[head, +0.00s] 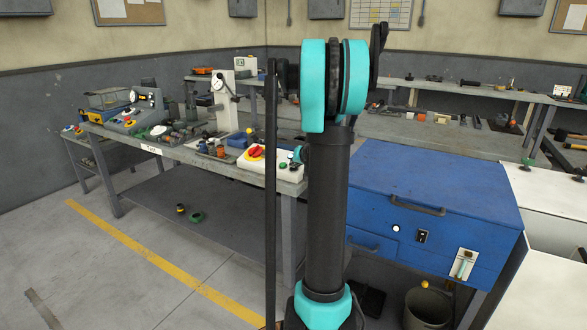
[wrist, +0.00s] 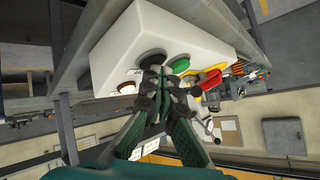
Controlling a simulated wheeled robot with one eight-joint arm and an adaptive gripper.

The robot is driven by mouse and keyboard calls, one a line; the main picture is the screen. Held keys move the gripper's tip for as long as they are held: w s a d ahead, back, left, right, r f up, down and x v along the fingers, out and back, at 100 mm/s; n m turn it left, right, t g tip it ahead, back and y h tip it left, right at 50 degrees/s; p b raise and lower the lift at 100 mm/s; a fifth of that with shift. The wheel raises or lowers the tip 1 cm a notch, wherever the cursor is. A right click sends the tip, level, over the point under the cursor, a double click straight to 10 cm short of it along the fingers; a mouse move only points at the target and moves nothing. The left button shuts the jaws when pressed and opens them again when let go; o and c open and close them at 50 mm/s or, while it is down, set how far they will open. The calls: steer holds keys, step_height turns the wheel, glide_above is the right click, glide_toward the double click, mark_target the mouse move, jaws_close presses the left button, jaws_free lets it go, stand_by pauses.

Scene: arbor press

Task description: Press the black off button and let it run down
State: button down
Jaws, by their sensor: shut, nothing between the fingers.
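The white control box (wrist: 195,35) fills the upper middle of the wrist view. It carries a black button (wrist: 152,57), a green button (wrist: 181,66) and a red knob on a yellow base (wrist: 211,79). My gripper (wrist: 160,73) is shut and empty, its fingertips right at the black button and covering part of it. I cannot tell whether they touch it or whether it is pushed in. In the head view the control box (head: 258,171) sits at the right end of the bench, and my arm hides most of my gripper there.
The bench (head: 185,153) holds several tools and parts left of the box, with a white stand with a dial (head: 221,100) behind. A blue cabinet (head: 450,195) stands to the right, with a bin (head: 428,308) below. The floor in front left is clear.

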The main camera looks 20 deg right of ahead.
steer(key=shift+r, duration=0.1)
stand_by(0.3)
steer(key=shift+s+a+r, duration=0.15)
steer(key=shift+a+r, duration=0.1)
steer(key=shift+r, duration=0.5)
steer(key=shift+s+a+r, duration=0.15)
steer(key=shift+a+r, duration=0.05)
steer(key=shift+r, duration=0.6)
steer(key=shift+s+a+r, duration=0.15)
steer(key=shift+r, duration=0.65)
steer(key=shift+s+a+r, duration=0.15)
steer(key=shift+a+r, duration=0.05)
steer(key=shift+r, duration=0.6)
steer(key=s+a+f+n+g, duration=0.2)
steer(key=s+a+f, duration=0.3)
steer(key=s+a, duration=0.5)
steer(key=s+a+f+n+g, duration=0.1)
steer(key=s+a+f, duration=0.2)
steer(key=s, duration=0.6)
steer(key=s+a+f+n+g, duration=0.1)
steer(key=s+a+f, duration=0.3)
steer(key=s, duration=0.5)
steer(key=s+a+f+n+g, duration=0.1)
steer(key=s+a+f+g, duration=0.1)
steer(key=s+f, duration=0.4)
steer(key=s+a, duration=0.1)
steer(key=s, duration=0.2)
steer(key=shift+a+f+g, duration=0.3)
steer(key=shift+a, duration=0.05)
